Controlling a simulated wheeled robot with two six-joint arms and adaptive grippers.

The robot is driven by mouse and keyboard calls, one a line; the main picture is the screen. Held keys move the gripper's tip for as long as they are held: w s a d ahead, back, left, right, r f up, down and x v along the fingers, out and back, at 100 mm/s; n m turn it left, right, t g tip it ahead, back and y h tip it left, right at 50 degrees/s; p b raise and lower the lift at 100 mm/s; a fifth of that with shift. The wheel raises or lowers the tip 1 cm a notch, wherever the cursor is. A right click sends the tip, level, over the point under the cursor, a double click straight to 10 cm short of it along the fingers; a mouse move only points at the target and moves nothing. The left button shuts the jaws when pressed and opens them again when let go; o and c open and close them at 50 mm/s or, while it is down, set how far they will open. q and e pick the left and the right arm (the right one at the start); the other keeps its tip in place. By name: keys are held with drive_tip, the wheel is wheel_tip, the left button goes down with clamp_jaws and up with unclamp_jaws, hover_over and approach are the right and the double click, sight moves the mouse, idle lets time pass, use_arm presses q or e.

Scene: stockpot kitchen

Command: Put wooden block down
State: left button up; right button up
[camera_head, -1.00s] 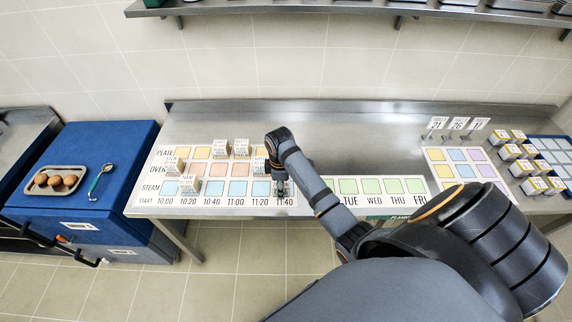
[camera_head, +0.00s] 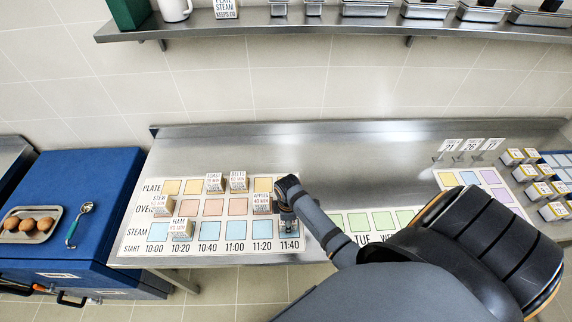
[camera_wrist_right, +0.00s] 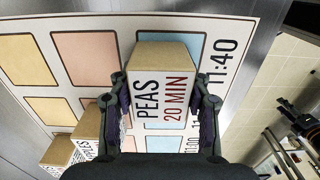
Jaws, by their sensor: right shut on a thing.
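My right gripper (camera_wrist_right: 163,110) is shut on a wooden block labelled PEAS 20 MIN (camera_wrist_right: 161,97), with one finger on each side of it. In the head view the gripper (camera_head: 288,218) is at the right end of the white schedule board (camera_head: 128,243), over the blue STEAM square in the 11:40 column. The arm and gripper mostly hide the block there. I cannot tell whether its underside touches the board. My left gripper is not in view.
An APPLES block (camera_head: 262,203) stands just left of the gripper. A BEETS block (camera_head: 238,182) and several others stand on the board. A green-square weekday strip (camera_head: 383,221) lies to the right. The steel counter behind (camera_head: 330,165) is clear.

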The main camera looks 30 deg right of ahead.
drive_tip(key=shift+s+f, duration=0.1)
drive_tip(key=shift+s, duration=0.05)
drive_tip(key=o, duration=1)
drive_tip(key=shift+s+a, duration=0.15)
drive_tip(key=shift+s, duration=0.15)
drive_tip(key=o, duration=0.4)
drive_tip(key=shift+s+r, duration=0.3)
drive_tip(key=shift+c, duration=0.2)
drive_tip(key=shift+w, duration=0.25)
wheel_tip(320, 180, up, 4)
drive_tip(key=shift+b, duration=0.65)
wheel_tip(320, 180, up, 8)
drive_tip(key=shift+b, duration=0.75)
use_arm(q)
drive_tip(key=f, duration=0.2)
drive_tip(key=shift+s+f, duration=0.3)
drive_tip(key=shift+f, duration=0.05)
